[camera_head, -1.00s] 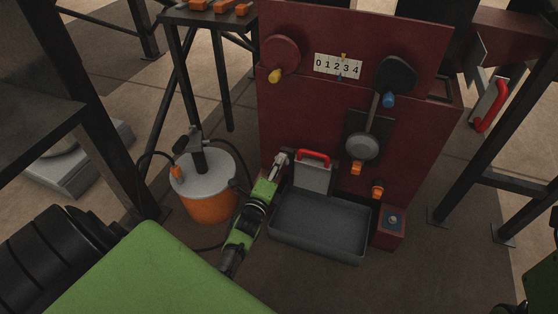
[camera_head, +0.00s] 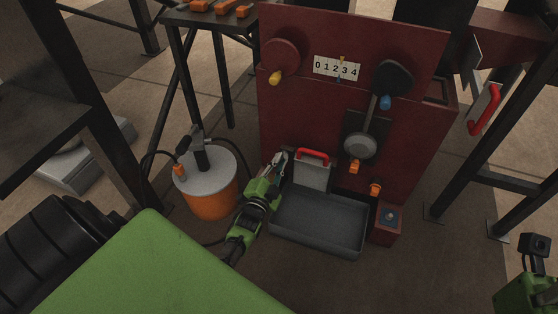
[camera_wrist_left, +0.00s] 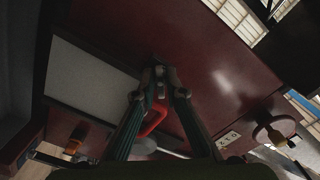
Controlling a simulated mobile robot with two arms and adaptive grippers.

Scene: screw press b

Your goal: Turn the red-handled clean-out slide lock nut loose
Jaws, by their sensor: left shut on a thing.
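The clean-out slide is a grey plate (camera_head: 312,177) with a red handle (camera_head: 313,153) on top, low on the front of the dark red press. Its plate (camera_wrist_left: 92,82) and handle (camera_wrist_left: 153,122) also show in the left wrist view. My left gripper (camera_head: 280,158) is at the left side of the slide, close to the press front. In the left wrist view its fingertips (camera_wrist_left: 160,82) are drawn together on the lock nut, which is mostly hidden between them. Part of my right arm shows at the lower right edge; its fingers cannot be made out.
A grey tray (camera_head: 318,226) stands below the slide. An orange bucket (camera_head: 212,203) with a grey lid and a hose stands left of my left arm. Orange knobs (camera_head: 375,189) and a crank (camera_head: 361,146) project from the press. Another red handle (camera_head: 485,110) is at the right.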

